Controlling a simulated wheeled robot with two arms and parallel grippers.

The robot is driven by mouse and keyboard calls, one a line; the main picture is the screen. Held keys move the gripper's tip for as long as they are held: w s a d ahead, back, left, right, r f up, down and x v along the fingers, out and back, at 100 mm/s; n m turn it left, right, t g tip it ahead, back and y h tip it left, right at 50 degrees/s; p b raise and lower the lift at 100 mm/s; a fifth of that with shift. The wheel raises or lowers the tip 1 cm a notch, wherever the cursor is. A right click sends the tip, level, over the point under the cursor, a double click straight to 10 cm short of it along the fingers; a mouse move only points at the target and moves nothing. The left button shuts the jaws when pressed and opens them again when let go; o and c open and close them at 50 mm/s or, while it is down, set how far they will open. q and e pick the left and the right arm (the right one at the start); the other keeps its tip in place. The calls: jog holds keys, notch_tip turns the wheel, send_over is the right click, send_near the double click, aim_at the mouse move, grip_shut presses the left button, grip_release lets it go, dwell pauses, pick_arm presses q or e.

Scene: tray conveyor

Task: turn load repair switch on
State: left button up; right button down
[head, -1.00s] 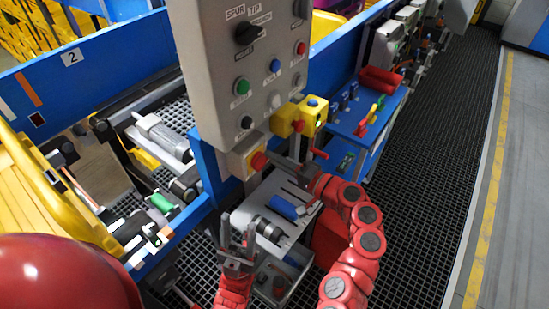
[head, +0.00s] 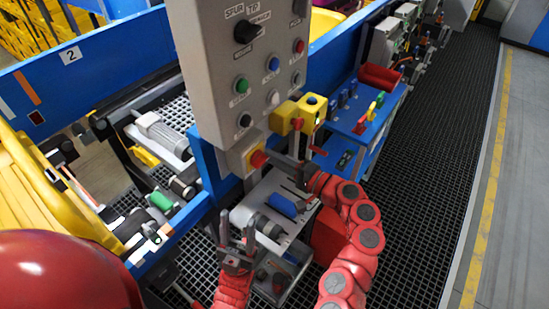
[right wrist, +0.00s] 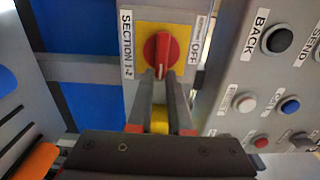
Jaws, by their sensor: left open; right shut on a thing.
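A red rotary switch knob (right wrist: 163,52) sits on a yellow plate (right wrist: 183,32) on a grey box, with "SECTION 1-2" on one side and "OFF" on the other. In the head view the knob (head: 259,159) is below the grey button panel. My right gripper (right wrist: 164,82) is shut on the knob's grip, with its fingertips at the near end of it. In the head view my right gripper (head: 280,161) reaches the knob from the right. My left gripper (head: 237,238) is open and empty, lower down, in front of a grey shelf. I see no label reading "load repair".
The grey button panel (head: 250,75) rises above the switch. A yellow box (head: 300,115) with a red handle is to its right. A grey shelf (head: 280,190) with a blue-handled tool is below. A blue table (head: 368,125) stands further right; the dark mat floor (head: 440,170) is clear.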

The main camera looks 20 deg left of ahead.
jog(key=c, duration=0.8)
grip_release()
jog(key=shift+c, duration=0.2)
jog(key=shift+d, duration=0.1)
jog(key=b+v, duration=0.2)
jog(key=v, duration=1.5)
jog(key=shift+d, duration=0.15)
